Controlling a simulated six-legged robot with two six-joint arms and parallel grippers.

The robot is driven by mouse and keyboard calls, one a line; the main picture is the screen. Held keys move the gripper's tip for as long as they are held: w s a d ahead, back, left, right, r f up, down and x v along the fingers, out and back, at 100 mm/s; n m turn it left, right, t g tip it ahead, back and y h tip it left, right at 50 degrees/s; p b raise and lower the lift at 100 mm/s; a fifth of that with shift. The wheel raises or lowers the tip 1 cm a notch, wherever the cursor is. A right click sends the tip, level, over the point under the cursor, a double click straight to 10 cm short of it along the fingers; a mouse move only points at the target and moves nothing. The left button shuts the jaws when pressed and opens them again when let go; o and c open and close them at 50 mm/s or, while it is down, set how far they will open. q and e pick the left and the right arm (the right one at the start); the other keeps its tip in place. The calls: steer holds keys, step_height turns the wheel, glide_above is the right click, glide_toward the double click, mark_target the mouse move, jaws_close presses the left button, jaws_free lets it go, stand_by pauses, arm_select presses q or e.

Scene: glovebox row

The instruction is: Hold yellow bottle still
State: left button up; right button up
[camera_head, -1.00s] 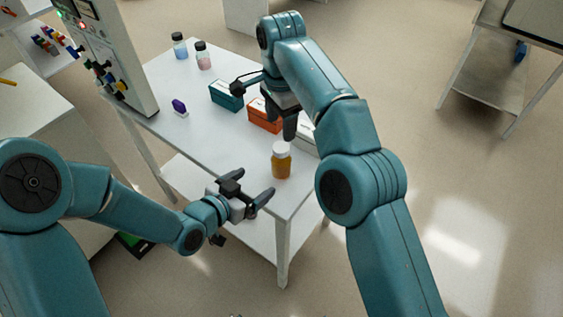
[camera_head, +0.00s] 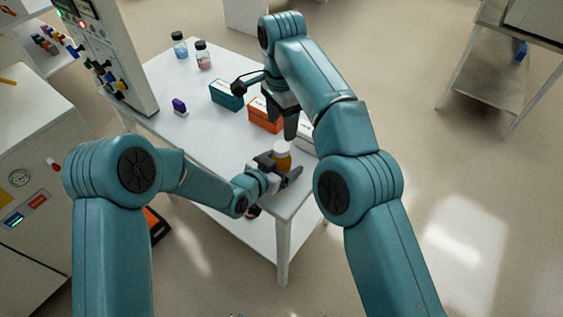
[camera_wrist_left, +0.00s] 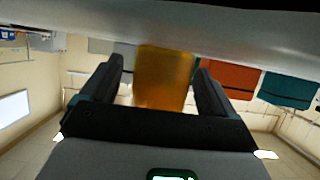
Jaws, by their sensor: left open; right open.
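The yellow bottle (camera_head: 284,160), amber with a white cap, stands upright near the front corner of the white table (camera_head: 215,145). My left gripper (camera_head: 282,166) is open at the bottle, with its fingers on either side, and hides its lower part. In the left wrist view the amber bottle (camera_wrist_left: 163,78) shows between the two spread fingers of the left gripper (camera_wrist_left: 160,72). I see a gap on its left side; the right finger is very near it. My right gripper (camera_head: 266,106) is open and empty, over the boxes behind the bottle.
An orange box (camera_head: 262,117), a teal box (camera_head: 226,95) and a partly hidden white box (camera_head: 307,140) lie behind the bottle. A purple item (camera_head: 179,105) and two small bottles, blue (camera_head: 180,47) and pink (camera_head: 203,57), stand farther off. A panel (camera_head: 105,50) rises at the left.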

mark_target(282, 147)
arm_select(q)
steer(key=c, duration=1.4)
arm_select(e)
steer(key=shift+s, duration=0.1)
arm_select(q)
jaws_close()
arm_select(e)
steer(key=shift+c, duration=0.9)
steer(key=n, duration=0.5)
steer(key=shift+n, duration=0.4)
steer(key=n, duration=1.6)
steer(key=shift+n, duration=0.3)
steer(key=shift+f, duration=0.1)
steer(key=shift+f, duration=3.85)
